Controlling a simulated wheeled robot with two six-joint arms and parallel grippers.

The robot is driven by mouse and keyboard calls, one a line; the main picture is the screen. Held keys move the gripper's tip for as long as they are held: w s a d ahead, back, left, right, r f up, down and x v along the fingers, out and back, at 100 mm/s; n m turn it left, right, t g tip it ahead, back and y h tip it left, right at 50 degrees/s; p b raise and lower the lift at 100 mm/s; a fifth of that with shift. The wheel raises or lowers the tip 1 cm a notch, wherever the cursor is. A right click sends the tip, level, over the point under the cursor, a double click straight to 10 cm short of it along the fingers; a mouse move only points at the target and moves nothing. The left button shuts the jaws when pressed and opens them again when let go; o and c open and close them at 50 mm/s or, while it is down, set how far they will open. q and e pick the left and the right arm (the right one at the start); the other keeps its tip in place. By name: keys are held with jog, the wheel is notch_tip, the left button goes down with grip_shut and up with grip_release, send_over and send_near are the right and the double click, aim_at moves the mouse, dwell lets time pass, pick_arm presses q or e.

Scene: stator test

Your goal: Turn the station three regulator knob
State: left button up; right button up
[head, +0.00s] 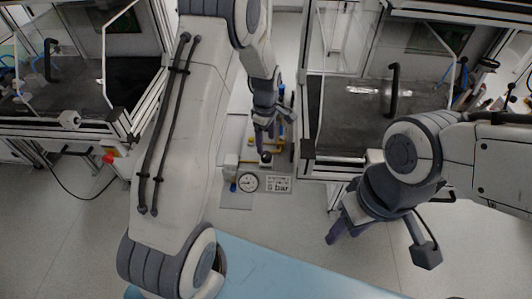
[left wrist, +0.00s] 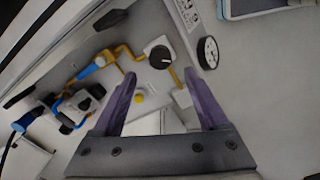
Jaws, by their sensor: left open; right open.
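The regulator knob (left wrist: 160,57) is a round black knob with a white mark, set on a light panel with yellow pipes. In the head view the dark knob (head: 265,158) shows just below my left gripper (head: 267,138). In the left wrist view my left gripper (left wrist: 160,77) is open, its purple fingers apart, with the knob between and just beyond the tips. No contact shows. A round gauge (left wrist: 208,52) sits to the right of the knob; it also shows in the head view (head: 248,182). My right gripper (head: 339,228) is open, over the floor at right, away from the panel.
A sign reading "6 bar" (head: 278,185) lies beside the gauge. Blue and black fittings (left wrist: 75,108) and a yellow button (left wrist: 139,99) are near the knob. Framed workstations stand at left (head: 100,85) and right (head: 340,120). A light blue surface (head: 270,270) is at the bottom.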

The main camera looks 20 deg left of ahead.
aim_at(266, 155)
pick_arm(q)
notch_tip(266, 155, down, 7)
jog(key=shift+f, duration=0.1)
dwell(0.3)
grip_shut()
